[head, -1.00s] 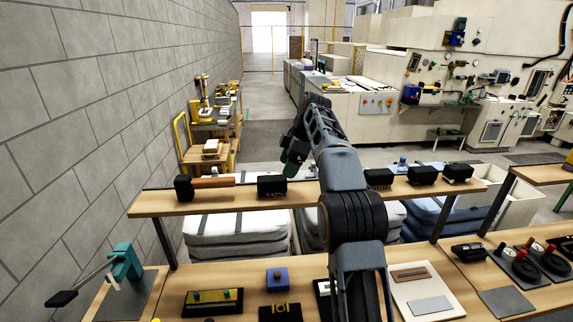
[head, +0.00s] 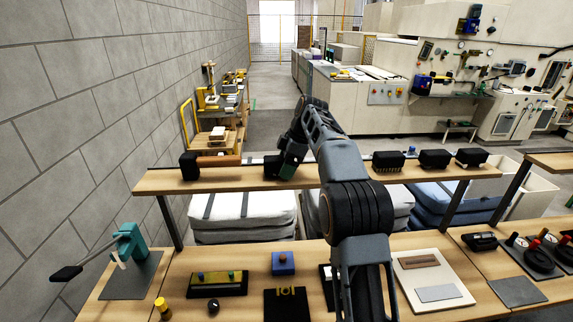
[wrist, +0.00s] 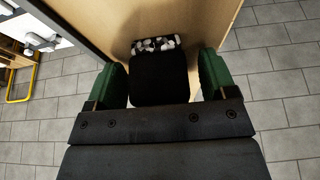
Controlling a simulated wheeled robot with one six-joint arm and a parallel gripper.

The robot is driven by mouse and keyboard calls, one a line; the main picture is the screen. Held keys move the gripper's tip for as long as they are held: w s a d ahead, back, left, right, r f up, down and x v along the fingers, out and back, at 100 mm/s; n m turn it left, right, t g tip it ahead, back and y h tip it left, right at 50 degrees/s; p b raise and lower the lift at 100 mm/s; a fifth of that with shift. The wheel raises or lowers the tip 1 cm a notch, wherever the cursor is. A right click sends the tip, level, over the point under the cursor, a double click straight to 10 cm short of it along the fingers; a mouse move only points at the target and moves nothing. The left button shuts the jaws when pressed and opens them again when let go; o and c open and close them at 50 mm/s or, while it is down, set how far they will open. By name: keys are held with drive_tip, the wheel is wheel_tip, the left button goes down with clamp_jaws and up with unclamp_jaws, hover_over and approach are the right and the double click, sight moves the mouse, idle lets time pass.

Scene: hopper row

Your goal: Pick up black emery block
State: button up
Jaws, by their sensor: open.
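The black emery block (wrist: 160,80) sits on the wooden shelf, with a speckled black-and-white strip along its far end in the wrist view. My gripper (wrist: 162,78) is open, with one green finger on each side of the block. In the head view my gripper (head: 288,165) is down at the shelf and hides most of the block (head: 271,164).
The raised shelf (head: 225,179) also holds a black brush with a brown handle (head: 217,161) to the left and several black blocks (head: 388,161) to the right. A lower bench holds a teal lever press (head: 131,243), a blue block (head: 283,263) and trays.

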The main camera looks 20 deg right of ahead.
drive_tip(key=c, duration=1.1)
drive_tip(key=shift+o, duration=0.2)
drive_tip(key=shift+a, duration=0.1)
drive_tip(key=shift+s+a+b, duration=0.15)
drive_tip(key=shift+s+b, duration=0.35)
drive_tip(key=shift+s, duration=0.15)
drive_tip(key=shift+s+b, duration=0.5)
drive_tip(key=shift+s, duration=0.65)
